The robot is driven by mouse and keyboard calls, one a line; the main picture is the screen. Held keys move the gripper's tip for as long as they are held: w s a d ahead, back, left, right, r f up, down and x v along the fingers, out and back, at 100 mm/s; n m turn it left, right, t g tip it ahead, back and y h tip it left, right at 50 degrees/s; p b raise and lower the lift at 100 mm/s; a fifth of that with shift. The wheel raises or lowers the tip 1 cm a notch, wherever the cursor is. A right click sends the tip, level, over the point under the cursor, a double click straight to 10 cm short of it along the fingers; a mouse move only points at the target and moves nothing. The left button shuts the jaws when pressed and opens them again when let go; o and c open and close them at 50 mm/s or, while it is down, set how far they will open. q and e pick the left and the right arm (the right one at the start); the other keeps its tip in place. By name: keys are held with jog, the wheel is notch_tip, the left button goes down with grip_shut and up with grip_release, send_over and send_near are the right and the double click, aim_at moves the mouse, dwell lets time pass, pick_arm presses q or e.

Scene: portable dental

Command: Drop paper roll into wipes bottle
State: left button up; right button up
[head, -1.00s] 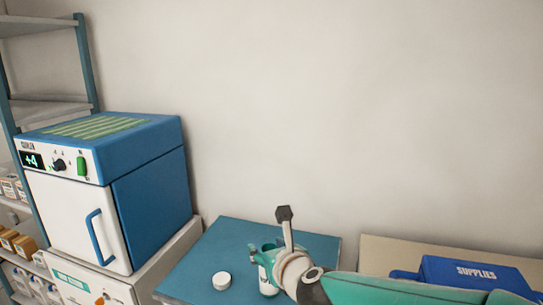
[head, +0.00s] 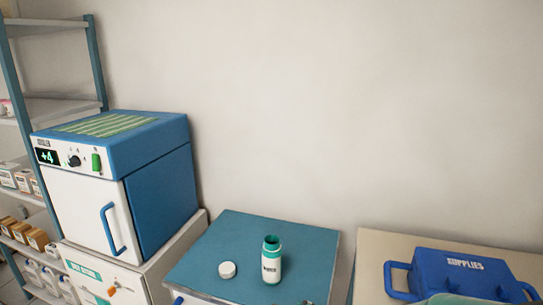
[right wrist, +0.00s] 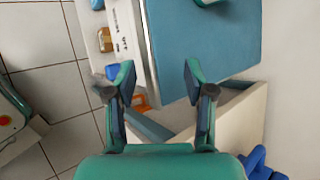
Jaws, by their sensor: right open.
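The wipes bottle (head: 271,268), white with a green neck, stands upright and uncapped on the blue cart top. Its mouth looks dark, and I cannot tell what is inside. My left gripper is in neither view.
The blue cart top (head: 213,245) is otherwise clear. A blue-and-white cabinet device (head: 160,190) stands at left on a white box (head: 150,280). A blue supplies case (head: 465,272) sits on a beige table (head: 368,275) at right. Shelves (head: 58,110) stand at far left.

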jog(key=s+d+f+n+g+p, duration=0.2)
jog(key=s+d+f+n+g, duration=0.15)
jog(key=s+f+n, duration=0.5)
jog(key=s+d+f+n+g+p, duration=0.1)
jog(key=s+f+n+g, duration=0.1)
jog(key=s+f+n, duration=0.3)
jog(key=s+d+f+n+g+y+p, duration=0.1)
jog(key=s+f+n+g, duration=0.2)
jog(key=s, duration=0.9)
notch_tip(320, 180, down, 3)
jog(key=n, duration=0.2)
jog(key=shift+s+r+n, duration=0.15)
jog(key=shift+s+n, duration=0.2)
